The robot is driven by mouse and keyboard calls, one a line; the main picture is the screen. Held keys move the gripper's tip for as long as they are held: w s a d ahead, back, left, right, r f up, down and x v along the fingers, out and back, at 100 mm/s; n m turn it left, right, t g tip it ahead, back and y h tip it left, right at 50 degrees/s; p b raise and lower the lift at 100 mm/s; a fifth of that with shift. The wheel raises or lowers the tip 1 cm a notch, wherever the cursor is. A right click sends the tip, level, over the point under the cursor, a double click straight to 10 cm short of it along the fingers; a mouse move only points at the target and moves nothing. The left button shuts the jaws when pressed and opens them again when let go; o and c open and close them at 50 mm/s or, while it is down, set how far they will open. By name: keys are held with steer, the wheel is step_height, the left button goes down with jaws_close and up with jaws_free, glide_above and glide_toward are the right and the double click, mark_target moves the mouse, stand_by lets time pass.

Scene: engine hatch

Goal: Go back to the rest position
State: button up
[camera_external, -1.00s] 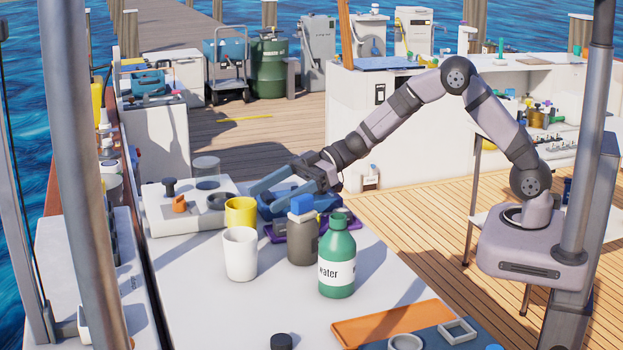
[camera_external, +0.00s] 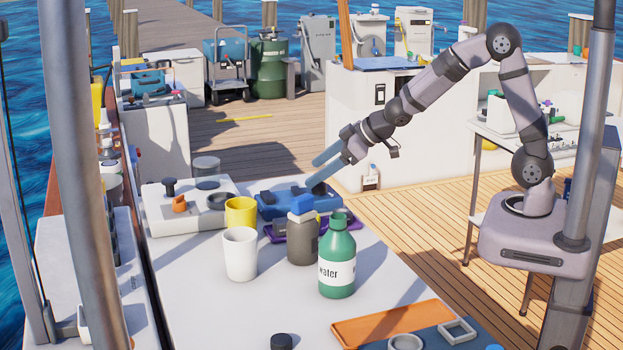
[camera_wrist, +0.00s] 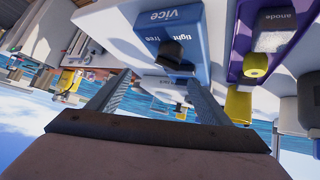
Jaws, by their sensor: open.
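My gripper (camera_external: 322,170) is open and empty in the external view, raised just above and to the right of the blue vice box (camera_external: 290,203) at the far side of the white table. One fingertip overlaps the box in the picture, and I cannot tell whether they touch. In the wrist view, my two open fingers (camera_wrist: 148,98) frame the blue box marked "vice" (camera_wrist: 193,15), which has a black knob (camera_wrist: 171,52) on it. Nothing shows between the fingers in their grip.
An orange tray (camera_external: 385,325) lies at the front right. Above the deck to the right is open room.

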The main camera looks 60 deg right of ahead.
steer(key=s+d+f+m+g+p, duration=0.1)
steer(key=s+g, duration=0.2)
steer(key=s, duration=0.7)
steer(key=s+d+f+m+g+h+p, duration=0.1)
steer(key=s+d+f+g, duration=0.1)
steer(key=s, duration=0.8)
steer(key=s+d+f+m+g+p, duration=0.1)
steer(key=s+g, duration=0.4)
steer(key=s, duration=0.5)
steer(key=shift+s+d+f+m, duration=0.2)
steer(key=shift+d+f+m, duration=0.05)
steer(key=shift+f+m, duration=0.15)
